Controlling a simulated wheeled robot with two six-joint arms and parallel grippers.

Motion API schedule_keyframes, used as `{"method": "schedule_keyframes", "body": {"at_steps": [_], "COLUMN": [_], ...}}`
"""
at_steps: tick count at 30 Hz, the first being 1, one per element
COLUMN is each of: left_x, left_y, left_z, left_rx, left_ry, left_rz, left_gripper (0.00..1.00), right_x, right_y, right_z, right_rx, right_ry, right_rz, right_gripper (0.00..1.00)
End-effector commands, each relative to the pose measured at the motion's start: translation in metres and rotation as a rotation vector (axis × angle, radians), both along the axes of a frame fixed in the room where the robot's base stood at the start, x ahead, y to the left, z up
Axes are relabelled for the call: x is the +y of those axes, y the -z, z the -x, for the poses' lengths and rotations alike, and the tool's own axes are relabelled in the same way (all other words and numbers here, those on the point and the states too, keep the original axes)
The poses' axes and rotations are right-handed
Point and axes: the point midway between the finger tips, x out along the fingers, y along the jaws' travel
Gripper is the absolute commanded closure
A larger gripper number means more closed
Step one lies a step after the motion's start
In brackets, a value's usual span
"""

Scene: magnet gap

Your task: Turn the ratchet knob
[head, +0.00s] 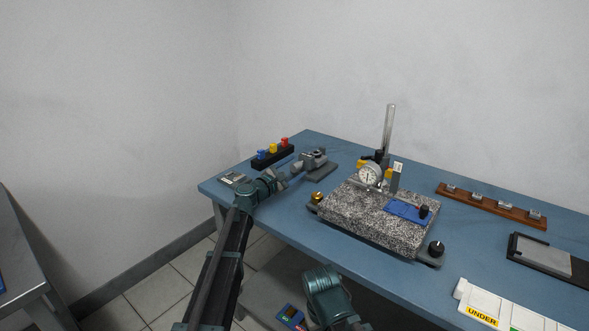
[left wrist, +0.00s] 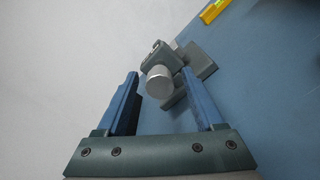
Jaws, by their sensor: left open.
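A grey micrometer-like device (head: 316,157) stands on a small grey base (head: 322,172) at the far left part of the blue table. Its round grey knob (left wrist: 160,83) faces me in the left wrist view, with the device's body (left wrist: 160,56) behind it. My left gripper (head: 295,168) has come up to the knob's end of the device. In the left wrist view my left gripper (left wrist: 160,76) is open, with one blue finger on each side of the knob and visible gaps between. My right gripper is not in view.
A black rack (head: 272,157) with blue, yellow and red pieces stands behind my left arm. A small grey block (head: 232,178) lies near the left edge. A granite plate (head: 365,218) with a dial gauge (head: 370,175) stands to the right.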

Motion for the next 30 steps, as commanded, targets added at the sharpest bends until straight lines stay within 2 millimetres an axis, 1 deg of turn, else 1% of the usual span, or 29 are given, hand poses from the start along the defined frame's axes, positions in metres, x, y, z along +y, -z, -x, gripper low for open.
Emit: {"method": "schedule_keyframes", "body": {"at_steps": [5,12,16,22,30], "left_x": [0.018,0.049,0.062,0.075,0.079], "left_y": [0.000,0.000,0.000,0.000,0.000], "left_z": [0.027,0.070,0.088,0.105,0.109], "left_rx": [0.000,0.000,0.000,0.000,0.000], "left_ry": [-0.003,-0.003,-0.001,0.000,0.000], "left_rz": [0.000,0.000,0.000,0.000,0.000], "left_gripper": [0.31,0.31,0.31,0.31,0.31], "right_x": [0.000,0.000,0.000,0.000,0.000], "right_y": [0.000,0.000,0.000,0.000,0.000], "right_z": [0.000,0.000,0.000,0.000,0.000], "right_rx": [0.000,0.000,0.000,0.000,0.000], "right_ry": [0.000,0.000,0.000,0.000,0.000], "right_rz": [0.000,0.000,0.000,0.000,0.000], "right_gripper": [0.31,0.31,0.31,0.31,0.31]}}
